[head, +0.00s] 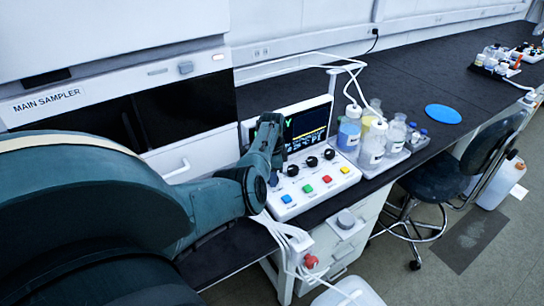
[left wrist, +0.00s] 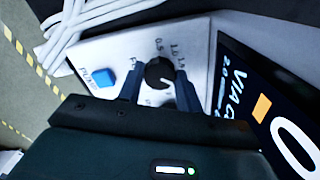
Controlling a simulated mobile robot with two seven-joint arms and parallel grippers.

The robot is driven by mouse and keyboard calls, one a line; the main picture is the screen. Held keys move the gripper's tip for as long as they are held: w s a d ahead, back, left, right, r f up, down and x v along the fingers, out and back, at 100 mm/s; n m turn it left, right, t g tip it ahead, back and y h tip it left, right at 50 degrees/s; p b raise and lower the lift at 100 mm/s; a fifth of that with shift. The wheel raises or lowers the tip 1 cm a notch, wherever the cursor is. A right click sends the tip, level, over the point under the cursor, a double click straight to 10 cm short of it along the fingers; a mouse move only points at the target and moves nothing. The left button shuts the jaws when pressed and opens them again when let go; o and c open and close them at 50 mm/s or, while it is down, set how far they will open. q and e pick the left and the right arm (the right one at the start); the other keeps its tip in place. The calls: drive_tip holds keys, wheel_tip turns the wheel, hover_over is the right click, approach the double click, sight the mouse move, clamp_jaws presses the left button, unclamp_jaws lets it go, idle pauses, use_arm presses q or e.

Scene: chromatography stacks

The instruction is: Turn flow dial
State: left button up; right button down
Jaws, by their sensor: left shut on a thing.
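A white control panel (head: 318,187) with a tilted screen (head: 305,128) stands on the black bench. It bears black dials, several of them visible to the right of my gripper in the head view, and a row of coloured buttons. My left gripper (head: 272,178) reaches down onto the panel's left end and hides the dial there. In the left wrist view, my left gripper (left wrist: 160,90) has its two fingers on either side of a black flow dial (left wrist: 158,72) with a white pointer mark and a printed number scale. It is shut on that dial. My right gripper is not in view.
Bottles stand in a grey tray (head: 372,169) right of the panel, with white tubing above. A blue button (left wrist: 105,78) sits beside the gripped dial. White cables (head: 285,232) hang over the front edge. A blue disc (head: 443,114) lies on open bench.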

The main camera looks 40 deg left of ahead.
use_arm(q)
drive_tip(key=shift+w+d, duration=0.1)
idle(0.4)
drive_tip(key=o, duration=1)
drive_tip(key=shift+r, duration=0.15)
wheel_tip(320, 180, up, 13)
idle(0.4)
